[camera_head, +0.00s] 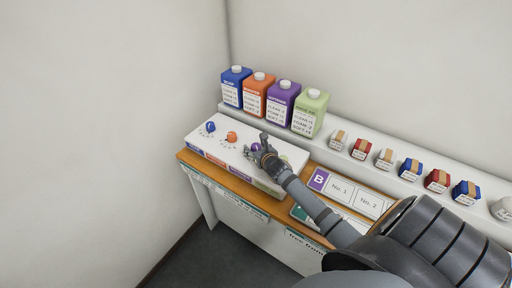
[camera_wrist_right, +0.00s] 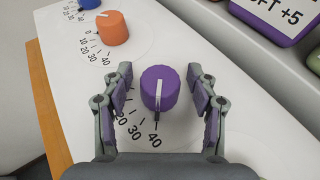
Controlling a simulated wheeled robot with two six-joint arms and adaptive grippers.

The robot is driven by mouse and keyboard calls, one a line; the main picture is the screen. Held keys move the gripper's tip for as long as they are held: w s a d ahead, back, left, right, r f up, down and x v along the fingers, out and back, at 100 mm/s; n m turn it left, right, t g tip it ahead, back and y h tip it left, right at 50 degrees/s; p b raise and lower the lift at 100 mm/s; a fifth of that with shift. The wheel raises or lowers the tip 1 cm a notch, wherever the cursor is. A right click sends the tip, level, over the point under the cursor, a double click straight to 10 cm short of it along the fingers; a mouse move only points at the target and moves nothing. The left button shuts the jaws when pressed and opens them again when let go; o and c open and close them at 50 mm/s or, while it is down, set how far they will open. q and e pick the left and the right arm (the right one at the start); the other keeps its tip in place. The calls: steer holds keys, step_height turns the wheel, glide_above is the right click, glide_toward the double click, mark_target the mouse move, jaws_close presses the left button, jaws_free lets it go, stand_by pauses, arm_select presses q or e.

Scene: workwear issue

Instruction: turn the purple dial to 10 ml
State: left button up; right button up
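The purple dial (camera_head: 256,147) stands on the white sloped panel (camera_head: 217,138), third in a row after a blue and an orange dial. In the right wrist view the purple dial (camera_wrist_right: 154,90) has a white line on its face and a dark tip below, pointing at the 40 mark. Its 20, 30 and 40 marks show; lower marks are hidden by a finger. My right gripper (camera_head: 260,152) reaches over the panel. Its fingers (camera_wrist_right: 161,98) are open on either side of the purple dial, with a visible gap on each side. My left gripper is not in view.
The blue dial (camera_head: 210,127) and orange dial (camera_head: 232,137) lie left of my right gripper. Blue, orange, purple (camera_head: 282,101) and green bottles stand on the ledge behind. Small boxes line the ledge at right. A card marked B (camera_head: 342,190) lies right of the panel.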

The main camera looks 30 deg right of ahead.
steer(key=c, duration=1)
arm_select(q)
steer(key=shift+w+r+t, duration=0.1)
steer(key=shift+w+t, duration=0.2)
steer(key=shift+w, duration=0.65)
arm_select(e)
steer(key=shift+c, duration=0.2)
